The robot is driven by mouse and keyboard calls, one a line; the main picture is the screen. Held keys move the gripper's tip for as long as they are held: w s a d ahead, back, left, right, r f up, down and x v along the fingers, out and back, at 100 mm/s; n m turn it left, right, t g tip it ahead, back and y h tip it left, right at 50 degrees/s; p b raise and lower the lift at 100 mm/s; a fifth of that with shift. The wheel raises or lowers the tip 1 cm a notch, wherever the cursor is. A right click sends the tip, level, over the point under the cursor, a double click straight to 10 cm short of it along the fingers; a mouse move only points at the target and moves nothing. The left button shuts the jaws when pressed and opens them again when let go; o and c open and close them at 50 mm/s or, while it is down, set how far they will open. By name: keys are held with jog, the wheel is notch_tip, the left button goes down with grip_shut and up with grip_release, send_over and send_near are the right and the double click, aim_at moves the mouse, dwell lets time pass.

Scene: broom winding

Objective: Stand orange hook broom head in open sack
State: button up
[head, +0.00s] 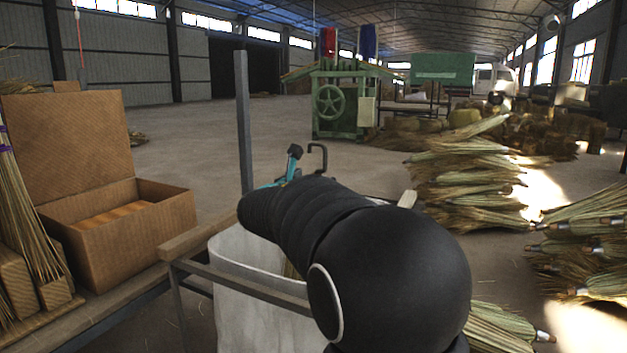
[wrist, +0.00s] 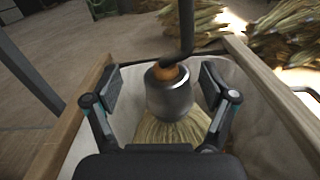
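The broom head (wrist: 168,98) stands upright in the open white sack (head: 235,255), its pale bristles (wrist: 165,133) down inside. It has a grey metal ferrule, an orange collar and a dark hook on top. In the head view the hook (head: 318,156) shows just beyond my arm; most of the broom head is hidden there. My gripper (wrist: 160,77) is open, with one finger on each side of the ferrule. A gap shows on the left; the right finger is closer, and I cannot tell whether it touches. The sack (wrist: 240,95) also shows around it in the wrist view.
A wooden and metal frame (head: 240,285) surrounds the sack mouth, with a grey post (head: 243,120) beside it. An open cardboard box (head: 125,235) stands on the bench at left. Broom bundles (head: 465,180) lie on the right.

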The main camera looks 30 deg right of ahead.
jog(key=shift+f, duration=0.1)
jog(key=v, duration=1.2)
dwell(0.8)
